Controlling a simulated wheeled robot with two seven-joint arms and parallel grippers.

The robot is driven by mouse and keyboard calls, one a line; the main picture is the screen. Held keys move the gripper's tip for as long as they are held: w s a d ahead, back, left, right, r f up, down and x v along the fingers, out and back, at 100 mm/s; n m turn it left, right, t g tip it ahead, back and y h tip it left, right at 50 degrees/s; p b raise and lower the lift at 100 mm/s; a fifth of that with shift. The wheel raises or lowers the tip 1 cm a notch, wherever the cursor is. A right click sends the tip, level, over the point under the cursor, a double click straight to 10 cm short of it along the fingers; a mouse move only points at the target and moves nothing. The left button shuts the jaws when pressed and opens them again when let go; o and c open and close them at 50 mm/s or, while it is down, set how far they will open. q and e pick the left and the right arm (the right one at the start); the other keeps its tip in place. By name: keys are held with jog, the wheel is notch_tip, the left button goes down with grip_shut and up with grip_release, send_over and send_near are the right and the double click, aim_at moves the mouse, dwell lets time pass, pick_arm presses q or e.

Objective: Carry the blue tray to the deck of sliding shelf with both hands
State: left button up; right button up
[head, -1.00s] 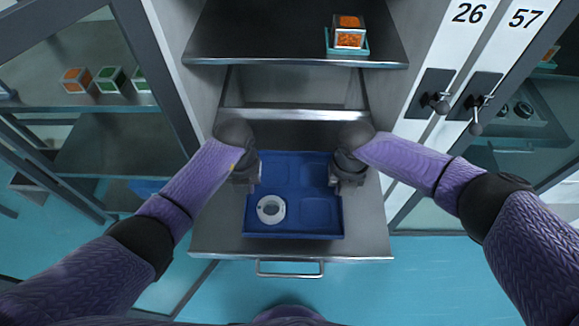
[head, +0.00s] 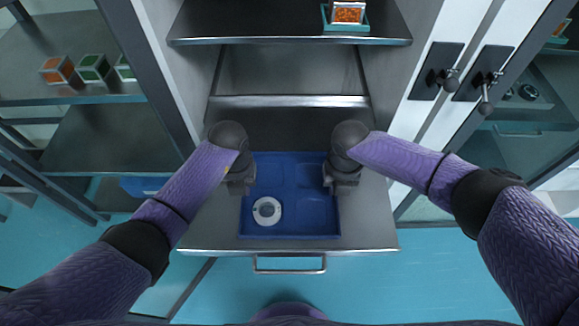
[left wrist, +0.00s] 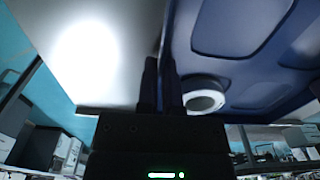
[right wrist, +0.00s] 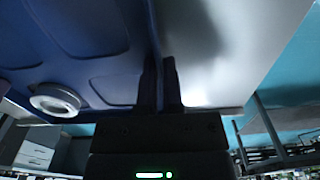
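The blue tray (head: 300,222) is over the metal deck of the pulled-out sliding shelf (head: 370,235) in the head view. A white ring-shaped part (head: 267,211) sits in its near left compartment. My left gripper (left wrist: 160,85) is shut on the tray's left wall, one finger on each side. My right gripper (right wrist: 160,85) is shut on the right wall the same way. In the head view the grippers' dark bodies cover parts of the tray's side edges. I cannot tell whether the tray's underside touches the deck.
A shelf above (head: 240,22) holds a small teal tray with an orange-filled cube (head: 348,13). Cabinet doors with dark handles (head: 434,72) stand at the right. Several cubes (head: 92,68) sit on a shelf at the left. The deck's front handle (head: 290,268) sticks out over the floor.

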pick_arm(q)
jog(key=o, duration=0.4)
jog(key=shift+r, duration=0.2)
pick_arm(e)
jog(key=o, duration=0.4)
jog(key=shift+r, duration=0.2)
pick_arm(q)
notch_tip(320, 180, up, 12)
jog(key=shift+w+f, duration=0.1)
pick_arm(e)
notch_tip(320, 180, up, 12)
jog(key=shift+w, duration=0.15)
